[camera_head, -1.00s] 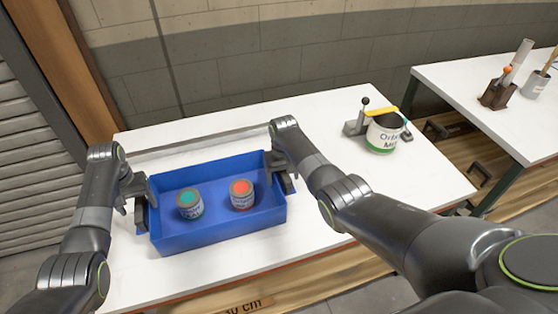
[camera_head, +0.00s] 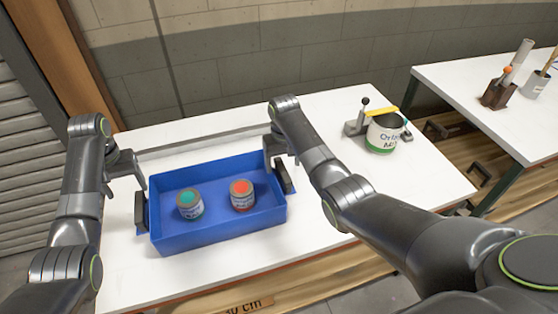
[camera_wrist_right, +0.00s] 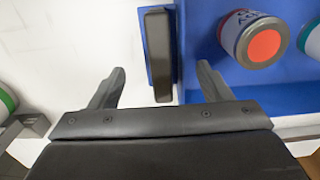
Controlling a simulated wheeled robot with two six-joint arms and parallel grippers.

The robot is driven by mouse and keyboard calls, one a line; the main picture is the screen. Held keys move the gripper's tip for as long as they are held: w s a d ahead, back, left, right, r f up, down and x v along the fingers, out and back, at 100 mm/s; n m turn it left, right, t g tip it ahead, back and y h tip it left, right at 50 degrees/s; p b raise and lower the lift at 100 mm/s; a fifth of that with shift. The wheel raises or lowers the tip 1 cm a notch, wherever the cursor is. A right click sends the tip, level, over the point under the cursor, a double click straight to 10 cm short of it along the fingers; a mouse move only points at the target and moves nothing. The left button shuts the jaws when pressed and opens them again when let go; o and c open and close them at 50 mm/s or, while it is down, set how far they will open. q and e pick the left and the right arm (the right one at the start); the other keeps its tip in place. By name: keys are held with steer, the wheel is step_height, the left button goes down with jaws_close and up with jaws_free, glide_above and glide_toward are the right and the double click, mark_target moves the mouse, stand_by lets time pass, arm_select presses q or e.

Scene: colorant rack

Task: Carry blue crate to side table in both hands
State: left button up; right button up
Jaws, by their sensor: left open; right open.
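The blue crate (camera_head: 215,236) sits on the white table with a dark handle at each end. Inside it stand a can with a teal top (camera_head: 189,204) and a can with an orange-red top (camera_head: 242,195). My left gripper (camera_head: 140,172) is open and empty, above and behind the left handle (camera_head: 141,212). My right gripper (camera_head: 280,158) is open above the right handle (camera_head: 283,176). In the right wrist view the handle (camera_wrist_right: 159,55) lies between and beyond the open fingers (camera_wrist_right: 160,82), which do not close on it.
The white table (camera_head: 330,190) holds a large white-and-green can (camera_head: 384,135) in a clamp device at the right. A second white table (camera_head: 450,75) stands at the far right, with a brown holder (camera_head: 497,92) and a grey cup (camera_head: 535,84) on it.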

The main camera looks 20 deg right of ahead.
step_height(320, 180, up, 6)
steer(key=shift+f, duration=0.2)
stand_by(0.5)
